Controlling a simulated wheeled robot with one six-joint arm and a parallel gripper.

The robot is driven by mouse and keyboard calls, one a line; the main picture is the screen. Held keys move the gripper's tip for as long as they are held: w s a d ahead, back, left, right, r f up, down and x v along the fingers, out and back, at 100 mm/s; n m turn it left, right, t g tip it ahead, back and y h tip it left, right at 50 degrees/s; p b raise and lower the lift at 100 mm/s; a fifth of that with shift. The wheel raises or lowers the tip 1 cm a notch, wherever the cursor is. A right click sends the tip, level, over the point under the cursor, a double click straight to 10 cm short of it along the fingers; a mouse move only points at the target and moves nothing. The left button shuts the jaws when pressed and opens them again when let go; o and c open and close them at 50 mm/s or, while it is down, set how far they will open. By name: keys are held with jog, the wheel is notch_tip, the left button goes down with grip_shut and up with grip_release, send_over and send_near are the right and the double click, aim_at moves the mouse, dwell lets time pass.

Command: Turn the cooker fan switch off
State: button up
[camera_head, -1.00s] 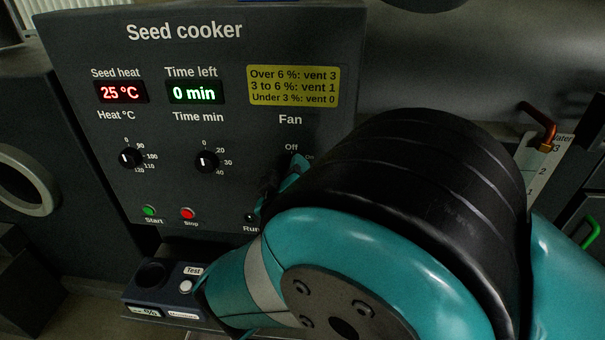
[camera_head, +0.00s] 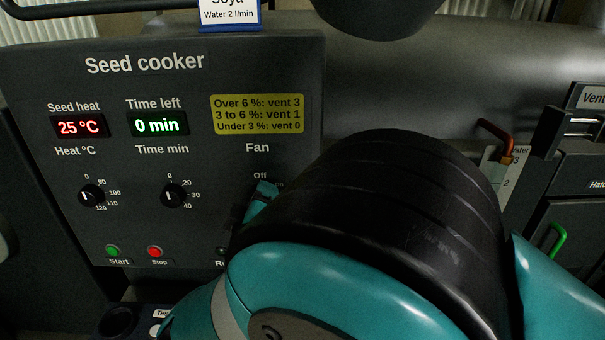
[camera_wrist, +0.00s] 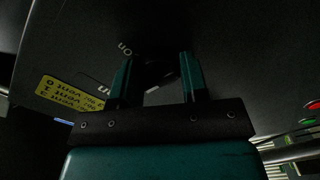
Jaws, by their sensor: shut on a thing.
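The fan switch is a dark knob (camera_wrist: 160,72) on the grey seed cooker panel (camera_head: 110,235), below the word "Fan" and its "Off" and "On" marks. In the head view my arm hides most of it. My gripper (camera_wrist: 157,76) has one teal finger on each side of the knob in the wrist view and is shut on it. A teal finger (camera_head: 262,197) also shows just below "Off" in the head view. The knob's exact pointing direction is too dark to tell.
The heat knob (camera_head: 92,195) and time knob (camera_head: 173,195) are to the left. The green start button (camera_head: 112,251) and red stop button (camera_head: 155,252) lie below them. A yellow vent notice (camera_head: 257,114) is above the fan switch. A red-brown handle (camera_head: 496,133) stands at right.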

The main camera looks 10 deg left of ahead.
jog(key=o, duration=0.9)
